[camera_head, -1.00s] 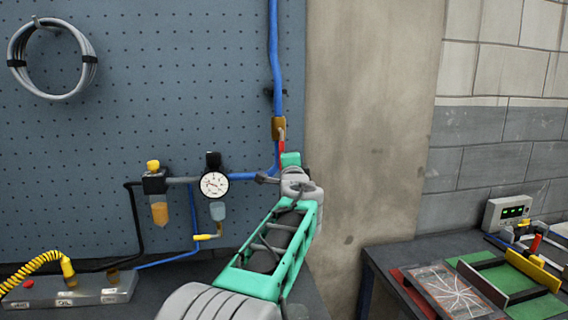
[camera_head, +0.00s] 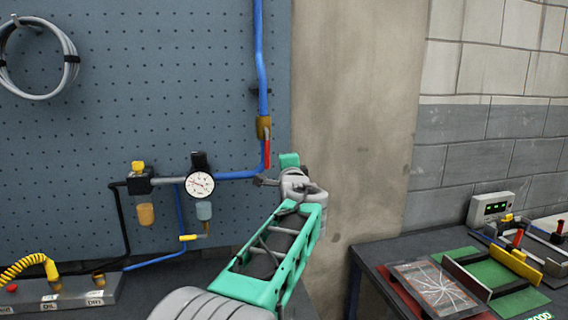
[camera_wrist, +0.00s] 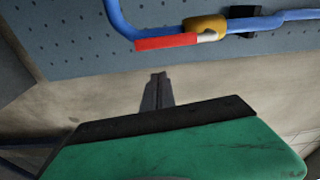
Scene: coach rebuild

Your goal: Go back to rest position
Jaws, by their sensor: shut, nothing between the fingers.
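My gripper (camera_head: 264,181) is at the end of my green and grey arm, in front of the right edge of the pegboard in the head view. In the wrist view my gripper (camera_wrist: 157,78) has its two dark fingers together, with nothing between them. It is apart from the blue pipe (camera_head: 261,60) and the brass valve (camera_head: 263,127) with its red handle (camera_head: 267,152). The valve also shows at the top of the wrist view (camera_wrist: 207,26), with the red handle (camera_wrist: 165,42) lying along the pipe there.
A pressure gauge (camera_head: 200,184) and a filter bowl (camera_head: 146,214) hang on the pegboard (camera_head: 130,100), left of my gripper. A grey bench (camera_head: 420,243) at the right holds a green mat (camera_head: 490,275) and a small meter (camera_head: 490,208). Bare concrete wall (camera_head: 350,110) lies between.

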